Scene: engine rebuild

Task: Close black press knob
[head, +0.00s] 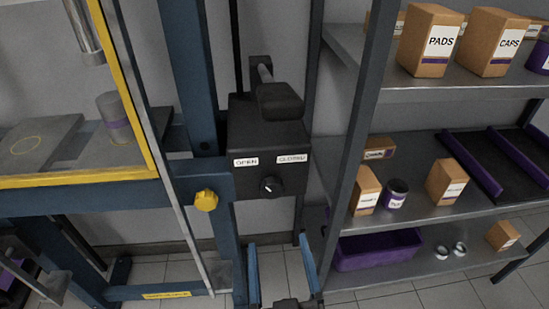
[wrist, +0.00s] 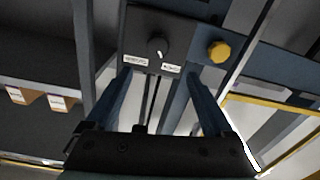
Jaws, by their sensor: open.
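The black press knob (head: 270,186) is a small round dial on the front of the black press box (head: 250,140). A label reading OPEN (head: 245,162) sits above it to the left, and one that seems to read CLOSED (head: 291,158) above it to the right. The knob has a small light mark, but its exact setting is hard to tell. My gripper (head: 276,242) is open and empty below the box. In the wrist view the knob (wrist: 157,46) lies just beyond and between the blue fingertips (wrist: 158,78), apart from them.
A yellow knob (head: 206,200) is on the blue press frame, left of the black knob. A black lever handle (head: 278,100) juts out above the box. A yellow-edged guard (head: 80,178) stands at left. Shelves (head: 430,205) with boxes and a purple bin (head: 375,250) stand at right.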

